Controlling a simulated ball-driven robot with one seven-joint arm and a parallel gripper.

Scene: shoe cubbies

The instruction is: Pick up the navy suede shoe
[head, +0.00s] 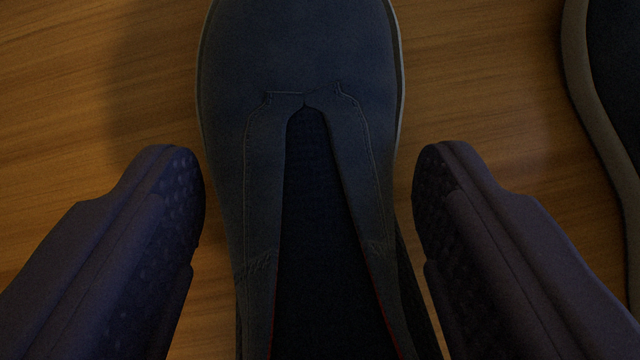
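The navy suede shoe (300,55) lies on the wooden surface in the middle of the head view, toe toward the top. Its dark opening faces me, and its heel end runs out of the bottom of the picture. My gripper (309,190) is open, with one finger on each side of the shoe. A narrow gap shows between the right fingertip and the shoe. The left fingertip is very close to the shoe's side; I cannot tell whether it touches. The fingers hide parts of the wood beside the shoe.
A second dark item with a brown-grey edge (583,80), likely another shoe, is cut off at the right edge of the picture, beyond the right finger.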

